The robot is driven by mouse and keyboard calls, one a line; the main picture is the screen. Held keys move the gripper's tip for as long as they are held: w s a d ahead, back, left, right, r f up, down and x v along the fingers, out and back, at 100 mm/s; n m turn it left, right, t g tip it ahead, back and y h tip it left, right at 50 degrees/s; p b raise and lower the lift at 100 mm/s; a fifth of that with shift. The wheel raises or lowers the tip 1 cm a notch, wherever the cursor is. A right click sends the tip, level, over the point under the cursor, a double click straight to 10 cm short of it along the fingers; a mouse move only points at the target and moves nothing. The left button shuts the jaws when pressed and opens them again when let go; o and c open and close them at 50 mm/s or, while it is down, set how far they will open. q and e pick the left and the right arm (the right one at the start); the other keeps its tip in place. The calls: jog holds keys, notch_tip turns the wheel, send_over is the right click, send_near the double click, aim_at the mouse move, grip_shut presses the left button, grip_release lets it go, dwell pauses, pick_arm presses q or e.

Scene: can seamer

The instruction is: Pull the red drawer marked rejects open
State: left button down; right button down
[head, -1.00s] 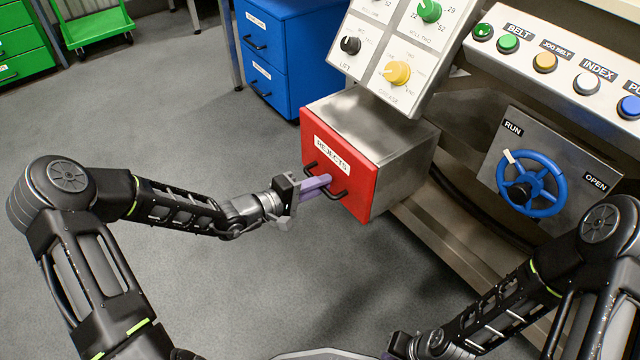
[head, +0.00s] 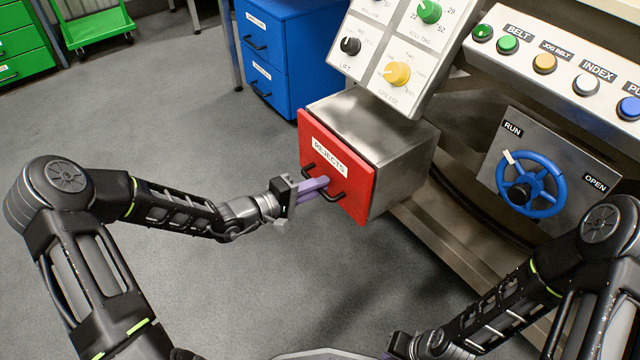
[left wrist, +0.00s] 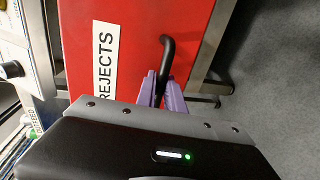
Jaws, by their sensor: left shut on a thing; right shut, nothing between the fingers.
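The red drawer marked rejects (head: 333,172) is a red front on a grey metal box (head: 395,140), below the dial panel. It has a black bar handle (head: 322,174). My left gripper (head: 318,187), with purple fingers, is shut on the handle. In the left wrist view the fingers (left wrist: 162,92) close around the black handle (left wrist: 167,50), beside the REJECTS label. The red front stands off the machine; how far the drawer is out I cannot tell exactly. My right gripper (head: 398,346) shows only in part at the bottom edge; its fingertips are cut off.
A panel of dials (head: 395,70) hangs just above the drawer box. A blue wheel (head: 530,183) and a row of buttons (head: 545,62) are to the right. A blue cabinet (head: 290,50) stands behind. The grey floor (head: 200,120) in front of the drawer is clear.

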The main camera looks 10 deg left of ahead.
pick_arm(q)
jog(key=f+p+v, duration=0.2)
jog(key=v, duration=1)
jog(key=shift+s+a+f, duration=0.25)
jog(key=shift+s+a, duration=0.1)
jog(key=shift+s, duration=0.05)
jog(key=c, duration=1.7)
grip_release()
jog(key=shift+c, duration=0.2)
jog(key=p+v, duration=0.2)
jog(key=v, duration=0.5)
jog(key=shift+s+a, duration=0.2)
jog(key=shift+s, duration=0.05)
